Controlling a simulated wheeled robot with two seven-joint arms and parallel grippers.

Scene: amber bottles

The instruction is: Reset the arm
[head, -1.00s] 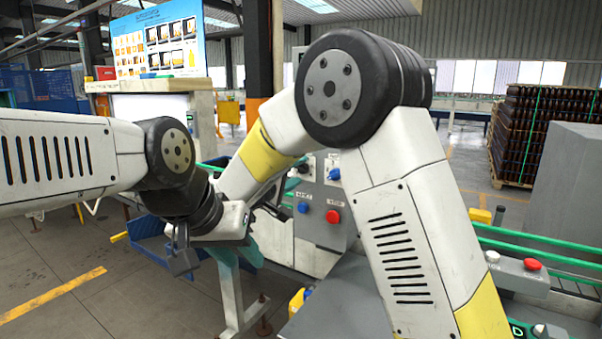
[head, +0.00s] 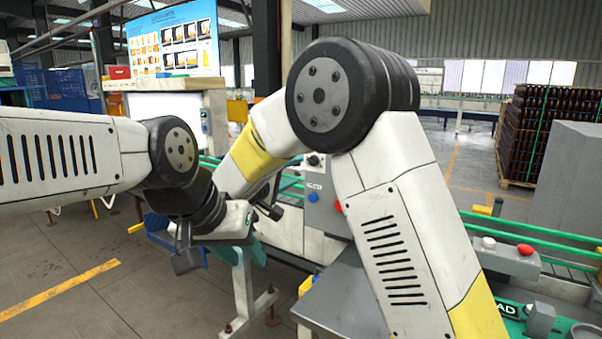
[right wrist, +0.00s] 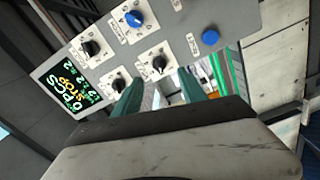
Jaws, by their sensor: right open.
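In the head view my left arm comes in from the left, and its gripper (head: 186,250) hangs dark at the end of a bent wrist. Its fingers are small and partly overlapped, so their opening is unclear. My right arm rises from the lower right to a large black elbow and folds down to the left.
A grey table (head: 345,300) stands at bottom centre. A console with a red button (head: 525,250) and green rails are at right. A pallet of amber bottles (head: 548,135) stands behind. A blue bin (head: 160,228) is beyond my left wrist. Open floor lies at lower left.

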